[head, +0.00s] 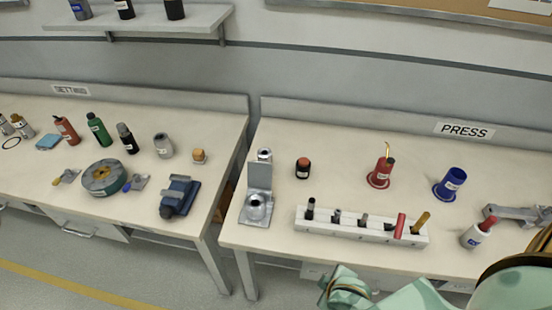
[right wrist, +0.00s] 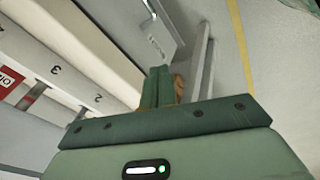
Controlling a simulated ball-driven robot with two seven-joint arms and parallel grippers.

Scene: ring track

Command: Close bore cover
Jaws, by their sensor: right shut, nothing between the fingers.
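The bore block (head: 257,208) is a grey metal block with a round bore on top, at the left front of the PRESS bench in the head view. Its flat grey cover (head: 259,177) stands upright behind the bore, so the bore is uncovered. My green right arm comes in at the bottom right of the head view, low in front of the bench and apart from the block. In the right wrist view my right gripper (right wrist: 160,88) is shut and empty. I cannot make out the bore block there. My left gripper is not in view.
A white rack (head: 362,231) with several upright tools stands right of the block. A black-and-red jar (head: 303,168), red funnel-like holder (head: 380,173) and blue cup (head: 450,183) stand behind it. A gap separates this bench from the left one, which holds a blue vise (head: 180,196).

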